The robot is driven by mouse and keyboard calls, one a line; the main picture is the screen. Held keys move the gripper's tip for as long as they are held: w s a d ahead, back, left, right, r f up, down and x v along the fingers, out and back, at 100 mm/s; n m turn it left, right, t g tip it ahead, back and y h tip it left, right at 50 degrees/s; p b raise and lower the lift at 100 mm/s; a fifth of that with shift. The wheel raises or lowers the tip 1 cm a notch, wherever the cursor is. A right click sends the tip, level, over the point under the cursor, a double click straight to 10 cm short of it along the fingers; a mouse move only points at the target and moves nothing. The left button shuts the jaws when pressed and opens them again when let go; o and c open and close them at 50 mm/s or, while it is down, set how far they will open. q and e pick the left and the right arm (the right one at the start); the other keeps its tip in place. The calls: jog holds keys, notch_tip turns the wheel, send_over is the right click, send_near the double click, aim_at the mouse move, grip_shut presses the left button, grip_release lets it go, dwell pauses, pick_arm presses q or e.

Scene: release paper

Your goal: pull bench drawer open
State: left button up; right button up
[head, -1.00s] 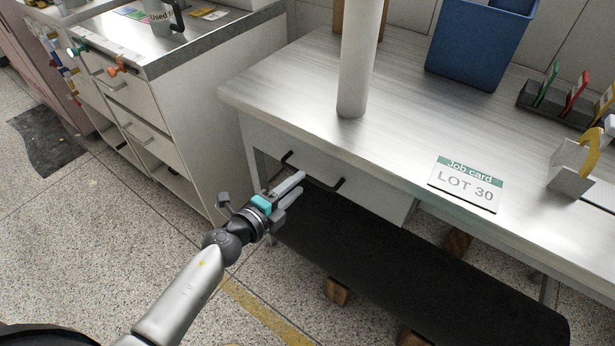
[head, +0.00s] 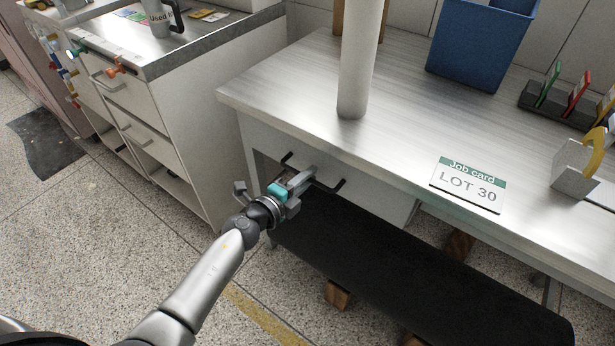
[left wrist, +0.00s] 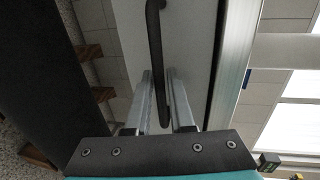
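The bench drawer (head: 375,196) has a pale front under the worktop and appears closed. Its dark bar handle (head: 341,186) is partly hidden behind my gripper in the head view. My left gripper (head: 309,176) is at the middle of the handle. In the left wrist view, the handle (left wrist: 155,45) runs between the two fingers (left wrist: 162,95), which stand apart on either side of it with small gaps showing. The drawer front (left wrist: 188,45) lies just ahead of the fingertips. My right gripper is not in view.
The bench top (head: 290,95) carries a white post (head: 359,65), a blue bin (head: 478,45) and a job card (head: 468,185). A white drawer cabinet (head: 200,130) stands to the left. Speckled floor is clear in front.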

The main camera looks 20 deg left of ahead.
pick_arm(q)
grip_shut()
dwell(1.0)
